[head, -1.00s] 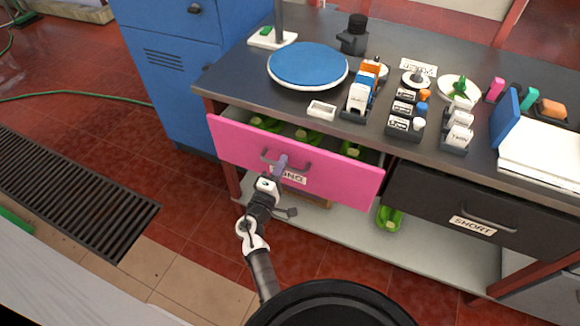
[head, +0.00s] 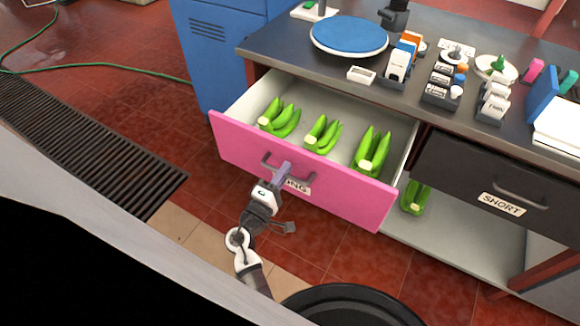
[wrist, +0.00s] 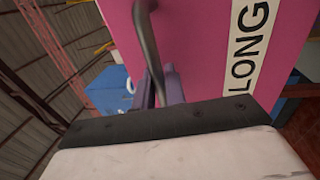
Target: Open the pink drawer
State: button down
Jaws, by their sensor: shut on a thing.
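The pink drawer (head: 330,191) stands pulled well out of the bench in the head view. Three green bunches (head: 322,133) lie inside it. Its front carries a grey bar handle (head: 305,181) and a label, partly hidden in the head view, that reads LONG (wrist: 247,45) in the wrist view. My gripper (head: 284,172) is at the handle, in front of the drawer face, with its fingers shut on the handle bar. In the wrist view the bar (wrist: 148,40) runs down to my fingers (wrist: 172,86).
A black drawer (head: 478,185) labelled SHORT is closed on the right. Another green bunch (head: 413,197) lies on the lower shelf (head: 455,250). The bench top (head: 285,47) holds a blue disc (head: 349,36) and small racks. A blue cabinet (head: 213,50) stands behind left.

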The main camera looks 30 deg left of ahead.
jog(key=shift+s+a+b, duration=0.1)
jog(key=shift+s+b, duration=0.2)
jog(key=shift+s, duration=2)
jog(key=c, duration=1.6)
grip_release()
jog(key=shift+o, duration=0.2)
